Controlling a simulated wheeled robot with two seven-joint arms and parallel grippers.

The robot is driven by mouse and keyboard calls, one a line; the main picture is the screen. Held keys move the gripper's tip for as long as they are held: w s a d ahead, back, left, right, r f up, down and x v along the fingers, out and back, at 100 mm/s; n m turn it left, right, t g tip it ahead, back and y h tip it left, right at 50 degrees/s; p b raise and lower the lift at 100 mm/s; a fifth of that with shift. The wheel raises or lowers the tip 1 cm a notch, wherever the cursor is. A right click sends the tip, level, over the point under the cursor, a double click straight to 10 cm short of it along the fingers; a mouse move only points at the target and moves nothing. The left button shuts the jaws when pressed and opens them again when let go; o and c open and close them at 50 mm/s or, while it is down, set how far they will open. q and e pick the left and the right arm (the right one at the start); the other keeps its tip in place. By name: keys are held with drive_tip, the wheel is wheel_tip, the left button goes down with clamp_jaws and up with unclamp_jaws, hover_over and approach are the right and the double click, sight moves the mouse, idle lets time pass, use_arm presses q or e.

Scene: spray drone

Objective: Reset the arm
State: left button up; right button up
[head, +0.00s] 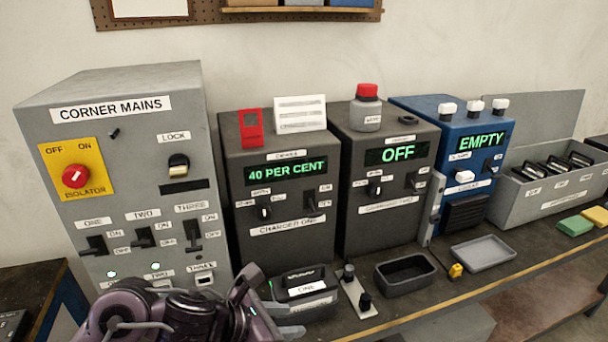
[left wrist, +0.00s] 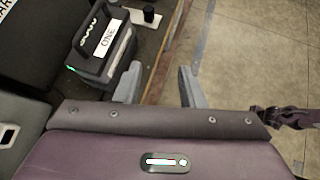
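My left arm (head: 175,315) comes in at the bottom left of the head view, in front of the bench. In the left wrist view my left gripper (left wrist: 158,86) has its two grey fingers well apart with nothing between them. A black battery-like block labelled ONE (head: 305,287) stands on the bench close beyond the left gripper. The block also shows in the left wrist view (left wrist: 106,55), left of the fingers and apart from the grip. My right gripper does not show.
The grey CORNER MAINS cabinet (head: 115,140) stands left, beside charger one (head: 280,190) reading 40 PER CENT. A second charger (head: 390,180) reads OFF; a blue unit (head: 462,150) reads EMPTY. A black tray (head: 405,272) and grey tray (head: 482,253) lie near the bench front.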

use_arm(q)
drive_tip(key=s+a+f+m+g+y, duration=0.1)
drive_tip(key=s+a+f+m+y, duration=0.45)
drive_tip(key=m, duration=0.75)
drive_tip(key=s+a+f+m+g+y, duration=0.25)
drive_tip(key=s+a+f+m, duration=0.35)
drive_tip(key=s+a+m, duration=0.55)
wheel_tip(320, 180, down, 28)
drive_tip(key=w+d+m, duration=0.1)
drive_tip(key=w+m, duration=0.1)
drive_tip(key=s+a+f+g, duration=0.1)
drive_tip(key=s+f, duration=0.9)
drive_tip(key=s+a+f, duration=0.2)
drive_tip(key=s+f, duration=0.8)
drive_tip(key=shift+s+a+f+g, duration=0.25)
drive_tip(key=shift+s+g, duration=0.05)
drive_tip(key=shift+g, duration=0.05)
